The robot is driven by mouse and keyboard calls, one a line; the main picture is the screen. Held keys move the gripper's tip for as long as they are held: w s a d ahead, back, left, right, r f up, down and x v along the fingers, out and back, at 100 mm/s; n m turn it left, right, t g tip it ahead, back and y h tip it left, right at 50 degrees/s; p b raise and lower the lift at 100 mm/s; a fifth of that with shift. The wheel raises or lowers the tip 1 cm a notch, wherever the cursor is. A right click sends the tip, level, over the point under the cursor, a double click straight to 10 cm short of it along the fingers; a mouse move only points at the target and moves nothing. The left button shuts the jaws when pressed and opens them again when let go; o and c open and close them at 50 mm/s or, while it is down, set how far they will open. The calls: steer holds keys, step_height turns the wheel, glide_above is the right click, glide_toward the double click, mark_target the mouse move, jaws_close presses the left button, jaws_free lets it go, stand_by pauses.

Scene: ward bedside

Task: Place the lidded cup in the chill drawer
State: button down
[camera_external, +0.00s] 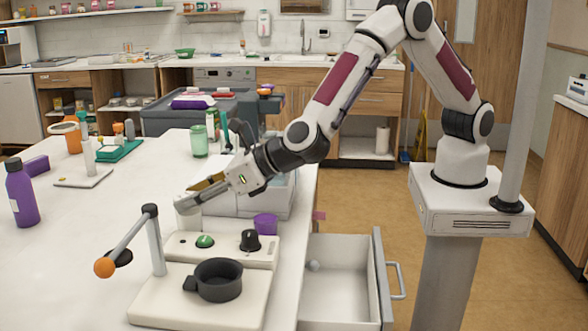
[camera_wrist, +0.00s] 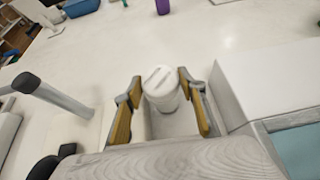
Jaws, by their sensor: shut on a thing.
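A white lidded cup (camera_wrist: 160,88) stands between the two fingers of my gripper (camera_wrist: 160,78) in the wrist view, its slotted lid facing the camera. In the external view my gripper (camera_external: 198,190) reaches left over the white table and is shut on the cup (camera_external: 187,208), which is partly hidden by the fingers. Whether the cup's base touches the table is hard to tell.
A white box (camera_external: 268,200) stands right beside my gripper. A purple bottle (camera_external: 20,190) stands far left.

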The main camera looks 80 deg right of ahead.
steer(key=c, duration=1.2)
jaws_free()
steer(key=shift+f, duration=0.15)
steer(key=shift+c, duration=0.2)
steer(key=shift+r, duration=0.25)
steer(key=v, duration=1.2)
